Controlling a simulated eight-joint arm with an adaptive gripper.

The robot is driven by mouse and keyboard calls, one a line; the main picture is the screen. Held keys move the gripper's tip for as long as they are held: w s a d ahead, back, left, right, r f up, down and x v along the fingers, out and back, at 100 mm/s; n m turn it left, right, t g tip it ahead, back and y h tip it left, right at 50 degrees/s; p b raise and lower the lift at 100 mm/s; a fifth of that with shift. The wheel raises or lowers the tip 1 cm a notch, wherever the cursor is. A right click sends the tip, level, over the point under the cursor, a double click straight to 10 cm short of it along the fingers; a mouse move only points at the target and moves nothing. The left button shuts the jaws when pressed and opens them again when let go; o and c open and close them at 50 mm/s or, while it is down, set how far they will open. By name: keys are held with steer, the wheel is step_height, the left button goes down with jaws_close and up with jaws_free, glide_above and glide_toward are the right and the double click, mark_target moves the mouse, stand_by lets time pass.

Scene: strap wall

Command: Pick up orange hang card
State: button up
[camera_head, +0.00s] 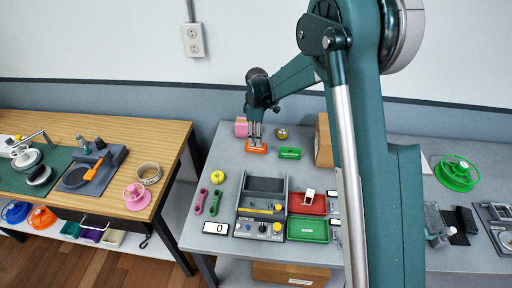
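The orange hang card (257,149) lies near the back of the grey table, towards its left side. My gripper (255,141) points down right over it, with the fingertips at or just above the card. The fingers look close together in this small view. I cannot tell whether they touch the card or grip it. The fingers hide a part of the card's upper edge.
A pink item (241,127) stands close behind and left of the card. A green card (290,153) lies to its right, with a small round brass-coloured item (281,133) behind. A cardboard box (324,140) is farther right. A grey organiser (264,190) stands in front.

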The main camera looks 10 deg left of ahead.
steer(key=shift+f, duration=0.3)
steer(key=shift+s+a+f, duration=0.15)
steer(key=shift+f, duration=2.45)
steer(key=c, duration=0.7)
